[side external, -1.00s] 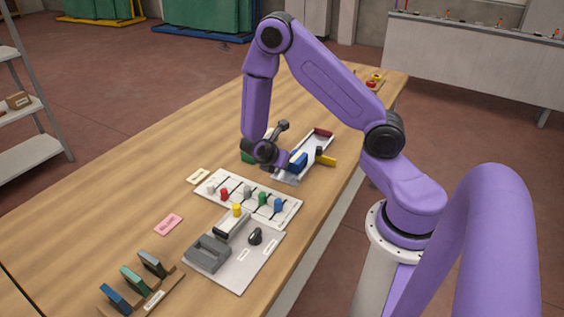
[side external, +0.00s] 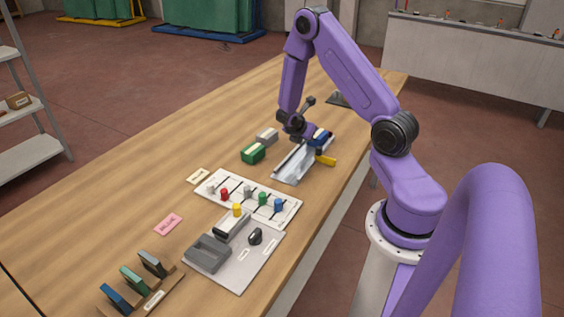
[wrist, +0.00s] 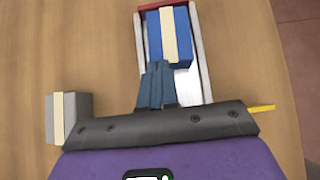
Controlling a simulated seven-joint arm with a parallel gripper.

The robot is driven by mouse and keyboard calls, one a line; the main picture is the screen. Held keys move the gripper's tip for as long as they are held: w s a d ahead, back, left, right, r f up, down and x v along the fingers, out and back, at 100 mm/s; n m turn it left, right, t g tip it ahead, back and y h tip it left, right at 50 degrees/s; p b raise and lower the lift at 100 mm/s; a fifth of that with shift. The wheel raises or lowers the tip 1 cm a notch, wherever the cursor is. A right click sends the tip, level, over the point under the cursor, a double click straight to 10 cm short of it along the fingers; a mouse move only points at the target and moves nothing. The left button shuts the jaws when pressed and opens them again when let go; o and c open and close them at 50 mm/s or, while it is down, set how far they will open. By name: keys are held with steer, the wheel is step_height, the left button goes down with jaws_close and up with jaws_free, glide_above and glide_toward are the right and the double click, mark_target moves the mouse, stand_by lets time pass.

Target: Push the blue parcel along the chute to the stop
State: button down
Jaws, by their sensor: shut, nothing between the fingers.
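The blue parcel (side external: 320,136), with a cream band, lies in the far end of the pale, metal-walled chute (side external: 291,166). In the wrist view the parcel (wrist: 181,40) sits close to the red stop (wrist: 158,4) at the chute's end. I cannot tell whether the two touch. My gripper (wrist: 154,84) is shut and empty, its fingers inside the chute just behind the parcel's near end. They look in contact with it or very close. In the side view the fingertips are mostly hidden by the wrist and parcel.
A green parcel (side external: 253,153) and a grey parcel (side external: 267,136) stand on the table left of the chute. A yellow piece (side external: 326,160) sticks out on its right. A white board with coloured pegs (side external: 224,200) lies nearer the camera. The near chute floor is clear.

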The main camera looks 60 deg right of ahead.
steer(key=shift+d, duration=0.65)
steer(key=a, duration=0.4)
steer(key=shift+a, duration=0.15)
steer(key=s+a+r+m+t+y, duration=0.1)
steer(key=s+a+r, duration=0.1)
steer(key=a+r, duration=0.35)
steer(key=s+a+r+m+y, duration=0.1)
steer(key=a+r, duration=0.2)
steer(key=a, duration=0.6)
steer(key=s+a+r+m+t+y, duration=0.15)
steer(key=a+r, duration=0.25)
steer(key=a, duration=0.4)
steer(key=s+a+r+m+g+y, duration=0.1)
steer(key=s+a+r+y, duration=0.1)
steer(key=s+a, duration=0.3)
steer(key=s+a+r+m+g+y, duration=0.1)
steer(key=s+a+y, duration=0.3)
steer(key=s, duration=0.8)
steer(key=shift+a+r, duration=0.8)
steer(key=shift+a, duration=0.45)
